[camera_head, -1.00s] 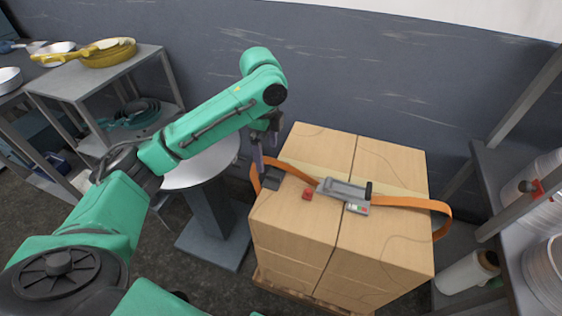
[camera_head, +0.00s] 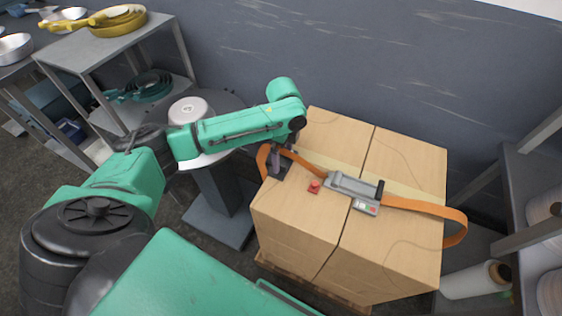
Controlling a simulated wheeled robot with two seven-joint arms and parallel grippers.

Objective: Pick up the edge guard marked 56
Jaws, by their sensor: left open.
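A dark edge guard (camera_head: 279,172) sits on the left top edge of the cardboard boxes (camera_head: 325,130), by the orange strap (camera_head: 415,206). Any number on it is too small to read. My left gripper (camera_head: 276,160) is open, with its fingers pointing down just above or at the guard. The fingers partly hide the guard, and I cannot tell whether they touch it. My right gripper is not in view.
A grey strapping tool (camera_head: 352,187) and a small red piece (camera_head: 314,186) are on the boxes. A round grey stand (camera_head: 212,190) is left of them. Shelves with pans (camera_head: 118,24) are at left; a rack (camera_head: 520,180) is at right.

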